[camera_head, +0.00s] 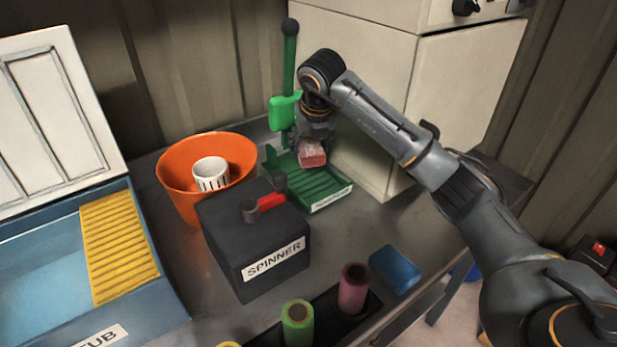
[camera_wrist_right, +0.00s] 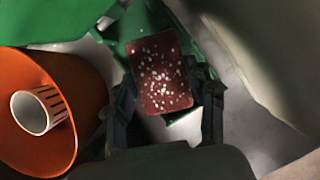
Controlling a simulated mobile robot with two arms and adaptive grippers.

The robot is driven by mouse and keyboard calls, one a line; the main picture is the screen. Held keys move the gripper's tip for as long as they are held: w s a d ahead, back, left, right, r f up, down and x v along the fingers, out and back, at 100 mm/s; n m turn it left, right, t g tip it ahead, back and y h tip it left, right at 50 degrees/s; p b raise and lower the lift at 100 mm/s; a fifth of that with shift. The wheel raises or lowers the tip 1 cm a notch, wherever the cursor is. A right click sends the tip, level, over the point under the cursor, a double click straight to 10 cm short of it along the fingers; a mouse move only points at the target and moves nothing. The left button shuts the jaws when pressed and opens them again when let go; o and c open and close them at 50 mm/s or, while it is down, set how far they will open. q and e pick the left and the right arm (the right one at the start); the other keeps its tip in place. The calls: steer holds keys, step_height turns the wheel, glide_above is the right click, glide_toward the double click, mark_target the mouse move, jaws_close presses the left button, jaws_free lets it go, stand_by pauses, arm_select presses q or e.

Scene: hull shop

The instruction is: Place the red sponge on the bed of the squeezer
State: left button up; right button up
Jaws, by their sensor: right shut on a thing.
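The red sponge (camera_head: 313,153) is held in my right gripper (camera_head: 315,143). The right wrist view shows its dark red, white-speckled face (camera_wrist_right: 160,72) between the two fingers of the gripper (camera_wrist_right: 167,100). The green squeezer (camera_head: 283,110) stands at the back of the bench with its lever upright. Its ribbed green bed (camera_head: 325,187) lies below the sponge in the head view. The sponge looks raised above the bed's back part; the exact gap is hard to tell. The sponge hides part of the squeezer in the wrist view. My left gripper is not in view.
An orange bucket (camera_head: 180,193) with a white slotted cup (camera_head: 211,172) stands left of the squeezer. The dark spinner box (camera_head: 265,245) is in front, and a beige cabinet (camera_head: 410,100) is close on the right. A blue sponge (camera_head: 395,270) lies near the front edge.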

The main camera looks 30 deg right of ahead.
step_height(320, 180, down, 7)
steer(key=shift+s+f+p, duration=0.1)
steer(key=shift+f+p, duration=0.05)
steer(key=shift+p, duration=0.45)
steer(key=shift+f, duration=0.1)
steer(key=shift+f, duration=0.1)
steer(key=o, duration=1)
